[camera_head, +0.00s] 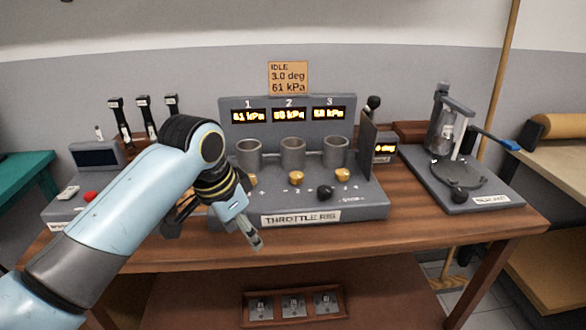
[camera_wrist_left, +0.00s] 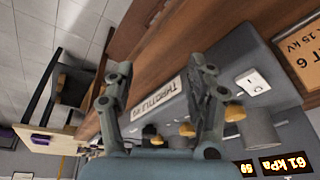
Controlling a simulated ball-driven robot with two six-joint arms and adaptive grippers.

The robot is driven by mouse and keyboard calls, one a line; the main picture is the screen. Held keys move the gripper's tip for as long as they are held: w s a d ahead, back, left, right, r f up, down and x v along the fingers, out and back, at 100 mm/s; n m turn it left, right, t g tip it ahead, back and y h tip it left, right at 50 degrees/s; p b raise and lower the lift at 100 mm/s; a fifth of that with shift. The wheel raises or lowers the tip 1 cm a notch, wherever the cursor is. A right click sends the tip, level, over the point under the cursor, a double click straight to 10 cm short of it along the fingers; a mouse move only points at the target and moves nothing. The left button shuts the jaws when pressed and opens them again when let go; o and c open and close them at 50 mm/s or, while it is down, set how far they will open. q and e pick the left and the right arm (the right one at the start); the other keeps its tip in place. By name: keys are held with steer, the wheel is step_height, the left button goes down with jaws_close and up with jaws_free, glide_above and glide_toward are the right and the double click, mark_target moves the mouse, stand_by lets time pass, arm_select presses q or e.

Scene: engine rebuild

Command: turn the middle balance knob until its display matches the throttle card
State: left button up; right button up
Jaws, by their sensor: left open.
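The throttle rig (camera_head: 372,205) stands on the bench with three small displays. Display 1 (camera_head: 248,116) reads 61 kPa; the middle display (camera_head: 289,115) is blurred, with a first digit like 5. The throttle card (camera_head: 288,77) above reads IDLE, 3.0 deg, 61 kPa. The yellow middle balance knob (camera_head: 296,177) sits below the middle grey cylinder, with nothing touching it. My left gripper (camera_head: 252,236) is open and empty in front of the rig, left of that knob. Its spread fingers (camera_wrist_left: 160,75) show in the left wrist view. My right gripper is out of view.
Yellow knobs sit on either side, the right one (camera_head: 343,175) clear and the left partly behind my arm. A black knob (camera_head: 325,192) is close by at front right. An upright lever plate (camera_head: 367,150) stands at the rig's right. A grey stand (camera_head: 490,185) is further right.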

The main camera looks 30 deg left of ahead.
mark_target(294, 174)
arm_select(q)
steer(key=w+a+r+m+h, duration=0.1)
steer(key=w+r+m, duration=0.1)
steer(key=w+r, duration=0.5)
steer(key=w+a+r+m+h, duration=0.1)
steer(key=w+r, duration=0.3)
steer(key=w, duration=0.5)
steer(key=x, duration=1)
steer(key=shift+w+d, duration=0.15)
steer(key=shift+d, duration=0.1)
steer(key=shift+c, duration=0.4)
jaws_close()
steer(key=shift+a+m, duration=0.1)
steer(key=shift+m, duration=0.2)
